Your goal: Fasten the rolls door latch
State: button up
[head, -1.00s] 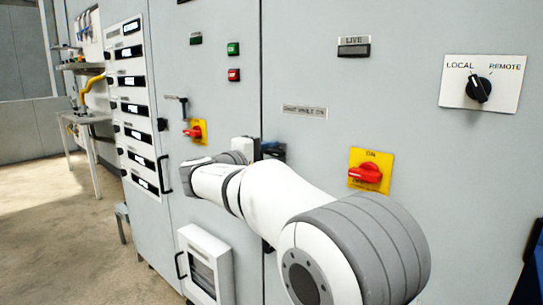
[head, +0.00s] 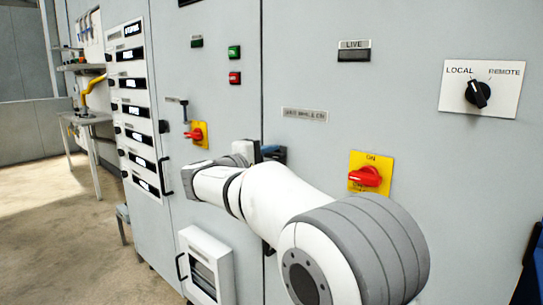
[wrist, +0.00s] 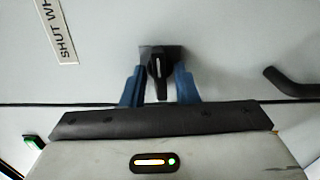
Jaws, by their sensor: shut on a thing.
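The latch (wrist: 158,80) is a small black handle with a white mark, on the grey cabinet face in the wrist view. It points down toward my gripper in that picture. My gripper (wrist: 159,68) has its two blue fingers on either side of the latch and is shut on it. In the head view my gripper (head: 272,152) shows only in part beyond my arm, close against the cabinet. The latch is hidden there behind my wrist.
A "SHUT WH..." label (wrist: 57,30) is beside the latch. A dark curved handle (wrist: 292,84) sticks out at right. Red rotary switches on yellow plates (head: 369,175) (head: 196,134), a LOCAL/REMOTE selector (head: 478,94) and a lower windowed box (head: 205,268) are on the cabinet. Open floor lies left.

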jog(key=n+p, duration=0.4)
jog(key=shift+r, duration=0.25)
jog(key=n+p, duration=0.4)
jog(key=p, duration=0.1)
jog(key=shift+n, duration=0.3)
jog(key=n+p, duration=0.4)
jog(key=p, duration=0.1)
jog(key=n+p, duration=0.2)
jog(key=p, duration=0.1)
jog(key=shift+f+n, duration=0.1)
jog(key=shift+n, duration=0.2)
jog(key=shift+f+n+p, duration=0.2)
jog(key=shift+n+p, duration=0.75)
jog(key=shift+n, duration=0.05)
jog(key=o, duration=0.7)
jog(key=shift+c, duration=0.2)
